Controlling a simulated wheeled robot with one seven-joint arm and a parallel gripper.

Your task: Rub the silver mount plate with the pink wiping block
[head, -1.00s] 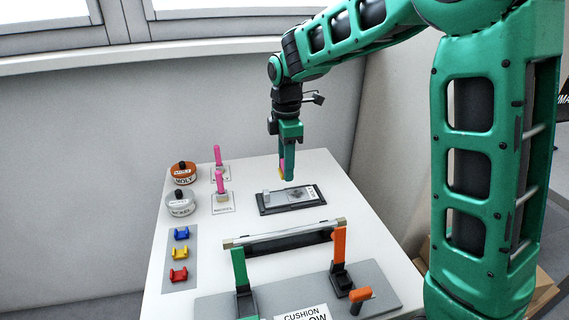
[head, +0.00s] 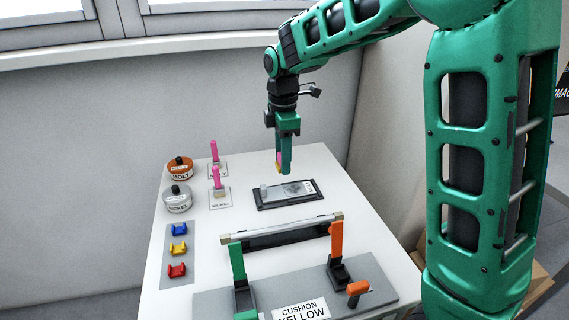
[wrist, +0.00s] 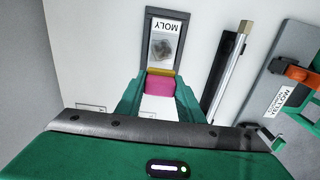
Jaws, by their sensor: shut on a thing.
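My gripper (head: 284,168) is shut on the pink wiping block (wrist: 160,86), which has a yellowish layer on its far side in the wrist view. A bit of the pink block also shows beside the fingers in the head view (head: 278,158). The silver mount plate (head: 287,191) lies in a dark frame on the table. In the wrist view the plate (wrist: 165,62) carries a MOLY label and a dark grey smudge. The gripper and block appear above the plate's back edge, apart from it in the head view. The block hides the plate's near end in the wrist view.
Orange MOLY (head: 180,169) and grey NICKEL (head: 178,200) tins stand at the left, beside two pink-handled tools (head: 217,180). Blue, yellow and red clips (head: 178,248) lie on a grey strip.

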